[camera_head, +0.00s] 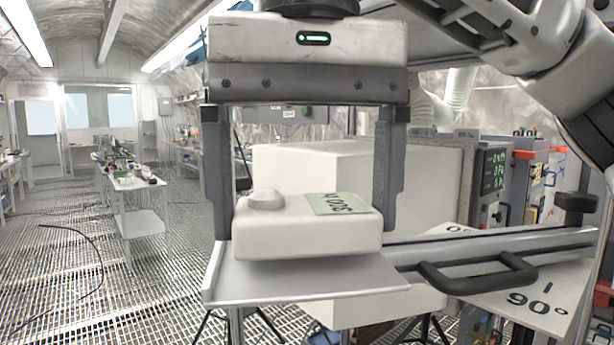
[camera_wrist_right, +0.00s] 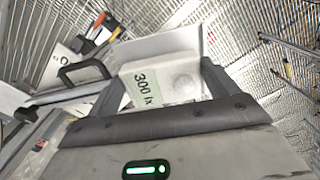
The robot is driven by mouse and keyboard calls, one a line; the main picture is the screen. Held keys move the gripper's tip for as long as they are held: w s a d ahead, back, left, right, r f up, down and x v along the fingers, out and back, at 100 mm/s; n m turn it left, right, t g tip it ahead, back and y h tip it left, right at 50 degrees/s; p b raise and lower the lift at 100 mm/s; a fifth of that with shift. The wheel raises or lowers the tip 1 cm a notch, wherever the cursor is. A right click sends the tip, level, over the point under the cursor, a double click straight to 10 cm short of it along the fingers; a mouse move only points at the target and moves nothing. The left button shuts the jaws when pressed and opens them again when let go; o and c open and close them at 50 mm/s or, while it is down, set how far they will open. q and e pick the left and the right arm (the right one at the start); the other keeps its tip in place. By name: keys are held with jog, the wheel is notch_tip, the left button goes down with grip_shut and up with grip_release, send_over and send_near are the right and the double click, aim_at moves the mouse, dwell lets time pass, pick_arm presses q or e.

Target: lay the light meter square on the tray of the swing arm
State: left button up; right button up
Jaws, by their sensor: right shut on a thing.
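The light meter (camera_head: 310,238) is a white rounded block with a small dome and a greenish label; the label reads "300 lx" in the wrist view (camera_wrist_right: 160,84). My right gripper (camera_head: 306,232) comes down from above with one finger on each side of the meter, shut on it. The tray (camera_head: 300,284) is a flat pale plate at the left end of the swing arm (camera_head: 480,250). The meter is over the tray and looks roughly level; I cannot tell whether its underside touches. The tray also shows in the wrist view (camera_wrist_right: 160,45). My left gripper is out of view.
The swing arm has a black handle (camera_head: 475,279) and a dark knob (camera_head: 576,203). A scale plate marked 90° (camera_head: 530,308) lies beneath it. A big white block (camera_head: 310,165) stands behind the meter. Grated floor (camera_head: 60,250) is open at left.

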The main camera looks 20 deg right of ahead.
aim_at(307, 209)
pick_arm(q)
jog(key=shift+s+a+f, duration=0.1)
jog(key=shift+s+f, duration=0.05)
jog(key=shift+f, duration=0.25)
pick_arm(e)
jog(key=shift+f, duration=0.5)
jog(key=o, duration=0.9)
jog(key=shift+r, duration=0.3)
notch_tip(307, 209, up, 5)
jog(key=shift+r+p, duration=0.1)
jog(key=shift+p, duration=1.15)
notch_tip(307, 209, up, 4)
jog(key=shift+f, duration=0.1)
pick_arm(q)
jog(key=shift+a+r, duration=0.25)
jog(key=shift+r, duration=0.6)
pick_arm(e)
notch_tip(307, 209, up, 2)
jog(key=shift+r, duration=0.25)
